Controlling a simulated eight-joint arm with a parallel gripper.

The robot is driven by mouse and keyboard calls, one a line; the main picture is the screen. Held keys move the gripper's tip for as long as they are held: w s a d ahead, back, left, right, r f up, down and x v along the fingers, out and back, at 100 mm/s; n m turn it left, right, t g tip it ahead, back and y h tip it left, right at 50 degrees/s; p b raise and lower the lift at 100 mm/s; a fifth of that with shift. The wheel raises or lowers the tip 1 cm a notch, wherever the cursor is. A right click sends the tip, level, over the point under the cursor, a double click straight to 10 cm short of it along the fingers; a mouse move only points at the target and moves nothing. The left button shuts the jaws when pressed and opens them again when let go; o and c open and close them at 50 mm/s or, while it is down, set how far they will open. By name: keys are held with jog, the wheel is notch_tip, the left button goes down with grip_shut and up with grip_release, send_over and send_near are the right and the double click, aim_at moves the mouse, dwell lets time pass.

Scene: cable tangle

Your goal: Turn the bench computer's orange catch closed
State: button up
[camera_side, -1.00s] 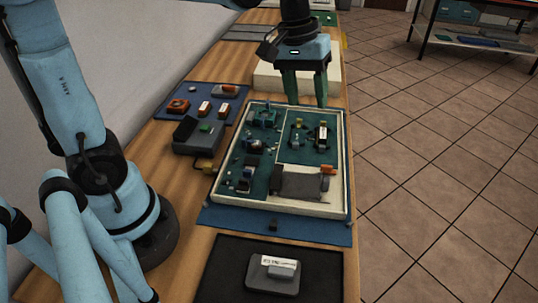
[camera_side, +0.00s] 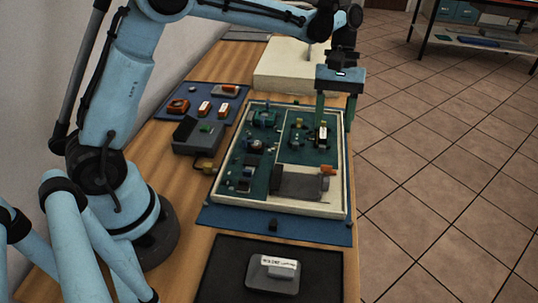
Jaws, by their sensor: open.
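The bench computer (camera_side: 347,190) is an open cream tray with green circuit boards, lying on a blue mat. A small orange catch (camera_side: 328,169) is at its right side, by the right end of a grey block (camera_side: 298,182). How far the catch is turned is too small to tell. My gripper (camera_side: 335,120) is open, pointing down over the tray's far right part. Its two green fingers are apart, and the catch lies nearer the camera than they do. A small upright part with a white label (camera_side: 322,132) shows beside the left fingertip; I cannot tell whether they touch.
A blue mat with several orange and white blocks (camera_side: 178,105) lies left of the tray, with a dark grey box (camera_side: 194,135) near it. A cream block (camera_side: 285,70) stands behind. A labelled grey part (camera_side: 272,273) lies on a black mat in front.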

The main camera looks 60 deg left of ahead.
aim_at(329, 169)
jog(key=x, duration=0.9)
jog(key=shift+c, duration=0.3)
grip_shut()
